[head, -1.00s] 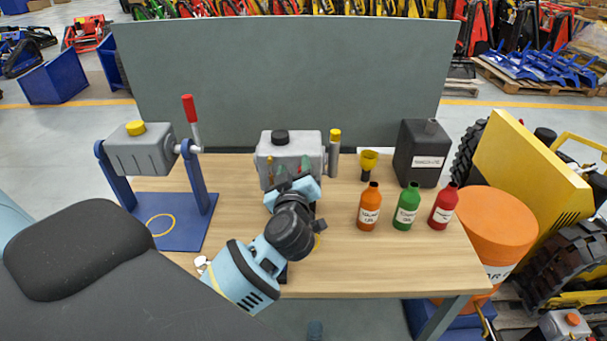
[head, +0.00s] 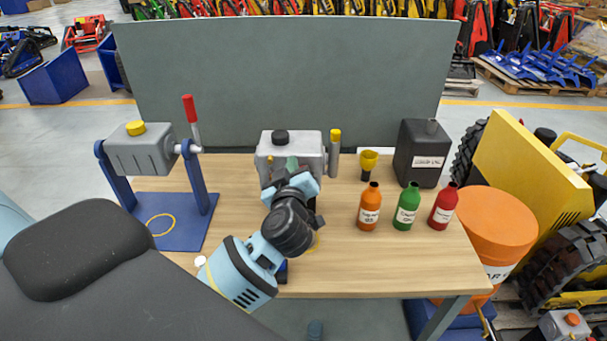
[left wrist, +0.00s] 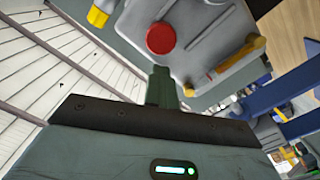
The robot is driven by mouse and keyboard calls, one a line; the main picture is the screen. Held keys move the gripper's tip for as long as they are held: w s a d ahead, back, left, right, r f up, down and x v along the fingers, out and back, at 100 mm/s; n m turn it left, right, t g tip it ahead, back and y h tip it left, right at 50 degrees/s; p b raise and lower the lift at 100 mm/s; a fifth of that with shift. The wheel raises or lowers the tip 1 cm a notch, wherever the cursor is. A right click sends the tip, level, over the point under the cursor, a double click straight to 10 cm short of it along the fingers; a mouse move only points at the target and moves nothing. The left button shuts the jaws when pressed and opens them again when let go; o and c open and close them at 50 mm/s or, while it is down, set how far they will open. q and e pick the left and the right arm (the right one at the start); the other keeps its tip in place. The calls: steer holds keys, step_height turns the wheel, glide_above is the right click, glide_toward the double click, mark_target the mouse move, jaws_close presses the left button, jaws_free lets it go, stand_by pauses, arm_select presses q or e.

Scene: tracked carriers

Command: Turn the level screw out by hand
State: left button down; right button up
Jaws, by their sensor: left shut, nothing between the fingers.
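The grey gear housing (head: 312,148) with a black cap (head: 280,137) stands on the table, its front partly hidden behind my left gripper. In the left wrist view the grey housing (left wrist: 205,35) fills the top. A round red screw head (left wrist: 160,38) sits on its face; I take it for the level screw. My left gripper (head: 293,165) is in front of the housing. In the left wrist view its green fingers (left wrist: 162,85) are together, empty, just below the red head and apart from it in the picture. My right gripper is not in view.
Left is another grey housing (head: 140,155) on a blue stand (head: 180,225) with a red-handled lever (head: 191,110). Right are a yellow funnel (head: 369,160), a black canister (head: 420,155), and orange (head: 369,208), green (head: 406,208) and red (head: 442,208) bottles. The right front tabletop is clear.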

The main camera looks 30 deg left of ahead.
arm_select(q)
steer(key=n, duration=0.9)
steer(key=shift+n, duration=0.4)
steer(key=n, duration=0.9)
steer(key=shift+n, duration=0.4)
